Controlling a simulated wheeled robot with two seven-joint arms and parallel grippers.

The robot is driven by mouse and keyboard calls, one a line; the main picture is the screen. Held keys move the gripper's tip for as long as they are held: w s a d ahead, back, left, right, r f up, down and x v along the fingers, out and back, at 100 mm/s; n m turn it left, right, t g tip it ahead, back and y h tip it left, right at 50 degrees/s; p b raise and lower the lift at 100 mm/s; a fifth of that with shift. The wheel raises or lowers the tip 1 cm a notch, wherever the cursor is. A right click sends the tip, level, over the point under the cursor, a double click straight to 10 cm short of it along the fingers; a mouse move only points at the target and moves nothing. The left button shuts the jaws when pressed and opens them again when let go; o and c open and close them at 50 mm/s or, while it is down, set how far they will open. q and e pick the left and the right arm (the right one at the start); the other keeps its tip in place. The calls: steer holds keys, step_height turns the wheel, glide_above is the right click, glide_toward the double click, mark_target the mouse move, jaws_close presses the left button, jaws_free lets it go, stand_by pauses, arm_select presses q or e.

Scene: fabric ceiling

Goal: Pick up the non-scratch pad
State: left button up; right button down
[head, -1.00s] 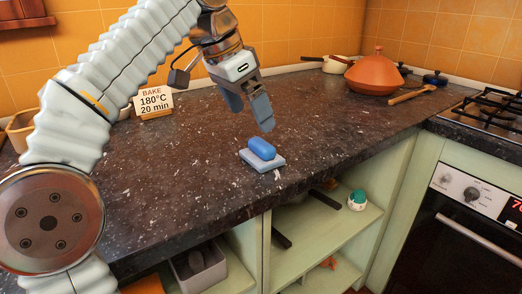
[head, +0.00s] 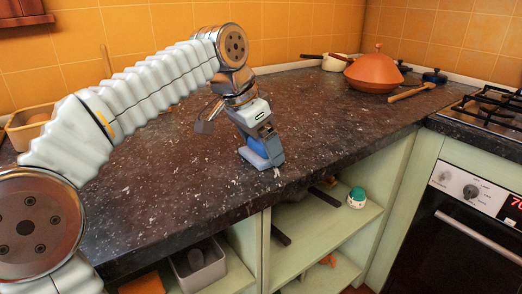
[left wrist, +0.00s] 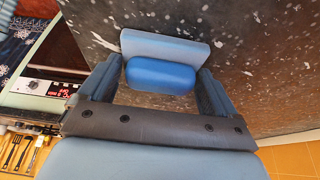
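The non-scratch pad (head: 256,147) is a blue rounded block. It lies on a flat, light blue-grey base (head: 249,157) near the counter's front edge. In the left wrist view the blue pad (left wrist: 160,75) sits between the fingers, with the light base (left wrist: 165,46) showing beyond it. My left gripper (head: 266,157) is lowered over the pad and partly hides it in the head view. In the left wrist view my left gripper (left wrist: 161,72) is open, one finger on each side of the pad, with small gaps. My right gripper is not in view.
The dark speckled counter (head: 330,120) is clear around the pad. A terracotta pot (head: 374,74), a wooden spoon (head: 411,93) and a gas hob (head: 490,108) stand at the back right. Open green shelves (head: 318,235) lie below the counter's front edge.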

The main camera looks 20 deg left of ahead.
arm_select(q)
steer(key=c, duration=0.6)
steer(key=shift+o, duration=0.2)
steer(key=shift+r, duration=0.15)
steer(key=shift+r, duration=0.25)
step_height(320, 180, up, 2)
steer(key=shift+r, duration=0.25)
steer(key=s+d+r, duration=0.8)
steer(key=d+r, duration=0.1)
steer(key=d, duration=0.2)
steer(key=shift+s+r, duration=0.35)
